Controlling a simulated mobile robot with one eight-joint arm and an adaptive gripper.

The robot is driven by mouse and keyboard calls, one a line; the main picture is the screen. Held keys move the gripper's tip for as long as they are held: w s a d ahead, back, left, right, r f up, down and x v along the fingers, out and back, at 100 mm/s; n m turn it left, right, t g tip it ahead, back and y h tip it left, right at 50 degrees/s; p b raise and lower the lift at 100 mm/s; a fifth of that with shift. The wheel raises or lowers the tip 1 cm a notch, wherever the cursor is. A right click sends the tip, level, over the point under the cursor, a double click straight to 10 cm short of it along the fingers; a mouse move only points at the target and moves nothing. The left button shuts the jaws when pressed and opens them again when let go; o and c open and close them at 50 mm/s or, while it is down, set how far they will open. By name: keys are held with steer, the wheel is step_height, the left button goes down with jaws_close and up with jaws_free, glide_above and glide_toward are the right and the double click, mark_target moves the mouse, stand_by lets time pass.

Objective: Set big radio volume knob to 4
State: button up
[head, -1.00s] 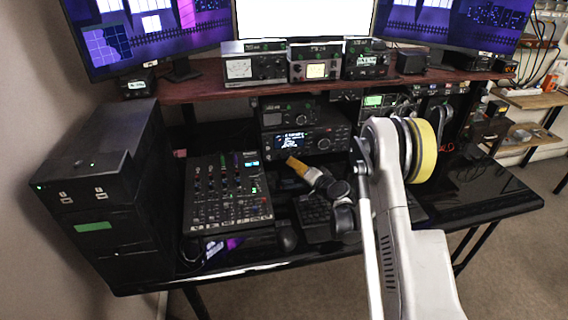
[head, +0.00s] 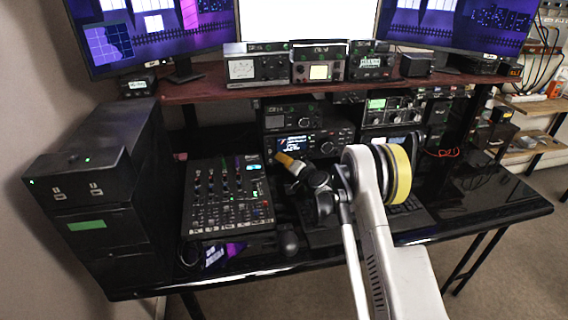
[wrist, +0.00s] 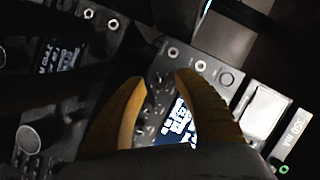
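The big radio (head: 309,142) stands under the shelf, with a lit display (head: 291,144) and a large round knob at the right of its front. A smaller radio (head: 290,116) sits on top of it. My gripper (head: 282,158) has tan fingertips just in front of the big radio's lower left, below the display. In the wrist view the fingers (wrist: 162,78) are apart with nothing held between them. A lit display (wrist: 178,126) and small dark knobs (wrist: 150,102) show between and behind them. I cannot tell which knob is the volume knob or whether a finger touches it.
A mixer (head: 228,195) lies on the desk at left, beside a black cabinet (head: 90,190). A wooden shelf (head: 210,85) with several instruments runs above the radios. Another radio rack (head: 392,113) stands to the right. The desk's right end (head: 490,205) is mostly clear.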

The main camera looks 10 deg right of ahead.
jaws_close()
steer(key=shift+m+t+y, duration=0.6)
steer(key=shift+m+y, duration=0.2)
steer(key=shift+m, duration=0.9)
jaws_free()
steer(key=r, duration=0.1)
glide_above(302, 189)
